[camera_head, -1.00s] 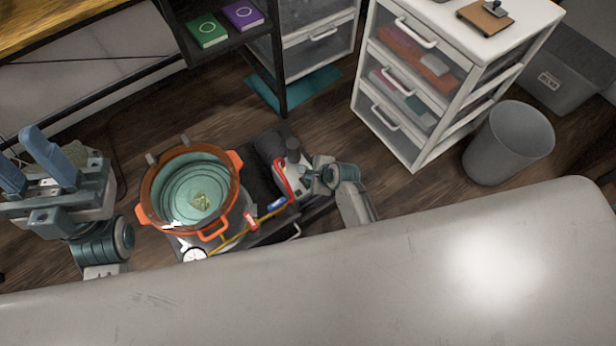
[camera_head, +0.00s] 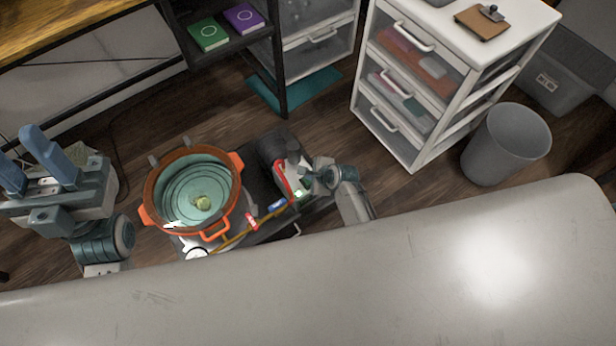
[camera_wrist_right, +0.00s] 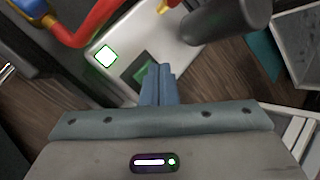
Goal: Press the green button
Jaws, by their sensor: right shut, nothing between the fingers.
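A dark square with a green patch (camera_wrist_right: 143,74), which looks like the green button, sits on a pale panel (camera_wrist_right: 125,45) in the right wrist view. My right gripper (camera_wrist_right: 158,72) is shut and empty, its fingertips over the right side of this green patch. The fingers hide part of it, and I cannot tell whether they touch it. A bright white square light with a green edge (camera_wrist_right: 105,55) glows left of the fingertips. It also shows in the head view (camera_head: 298,193). My left gripper (camera_head: 36,160) is open and empty at the far left.
An orange pot (camera_head: 150,190) stands left of the panel. A red tube (camera_wrist_right: 92,24) and a dark cylinder (camera_wrist_right: 226,20) lie close to my right gripper. A white drawer unit (camera_head: 410,150) and a grey bin (camera_head: 506,145) stand on the right.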

